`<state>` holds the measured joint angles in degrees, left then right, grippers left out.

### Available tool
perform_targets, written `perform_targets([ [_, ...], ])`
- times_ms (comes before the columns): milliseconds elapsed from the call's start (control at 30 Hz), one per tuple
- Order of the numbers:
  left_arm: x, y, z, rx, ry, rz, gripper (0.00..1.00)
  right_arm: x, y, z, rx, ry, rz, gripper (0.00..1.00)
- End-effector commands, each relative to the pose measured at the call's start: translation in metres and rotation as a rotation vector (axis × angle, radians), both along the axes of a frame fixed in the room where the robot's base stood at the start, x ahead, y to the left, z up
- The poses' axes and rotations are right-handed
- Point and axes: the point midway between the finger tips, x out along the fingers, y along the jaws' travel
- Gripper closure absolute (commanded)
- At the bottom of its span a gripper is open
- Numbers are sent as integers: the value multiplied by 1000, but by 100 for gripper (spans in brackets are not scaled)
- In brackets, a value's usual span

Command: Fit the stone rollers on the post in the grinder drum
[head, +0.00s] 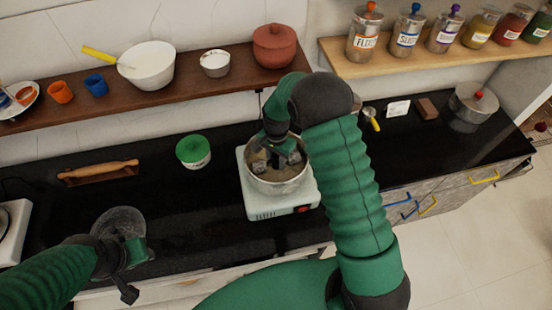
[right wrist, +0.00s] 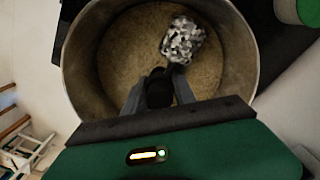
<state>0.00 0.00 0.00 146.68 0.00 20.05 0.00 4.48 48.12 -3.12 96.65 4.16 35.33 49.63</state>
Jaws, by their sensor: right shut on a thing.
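The grinder drum (head: 276,186) is a round steel pot on a white base (head: 255,204) with a red switch, on the black counter. The stone rollers (head: 293,157) are grey and speckled, inside the drum on either side of my right gripper (head: 276,148). In the right wrist view one roller (right wrist: 183,40) shows beyond the fingers. My right gripper (right wrist: 158,90) is shut on the black middle piece of the rollers (right wrist: 160,92), over the drum (right wrist: 85,75). The post is hidden. My left gripper (head: 130,272) is low at left, its finger opening unclear.
A clear round lid or dish (head: 118,222) lies beside my left gripper. A green-lidded tub (head: 193,151) and a rolling pin (head: 98,172) are left of the grinder. A steel pot (head: 478,103) stands at the right. A shelf (head: 195,75) runs behind.

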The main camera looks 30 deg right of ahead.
Motion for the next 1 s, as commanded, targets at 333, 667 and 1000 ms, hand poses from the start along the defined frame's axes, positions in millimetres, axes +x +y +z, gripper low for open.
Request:
perform_targets([
  [333, 0, 0, 0, 0, 0, 0, 64, 1, 0, 1, -1, -3, 0, 100],
  [667, 0, 0, -4, 0, 0, 0, 64, 1, 0, -7, 0, -2, 0, 100],
  [1000, 0, 0, -4, 0, 0, 0, 64, 1, 0, -7, -1, -3, 0, 100],
])
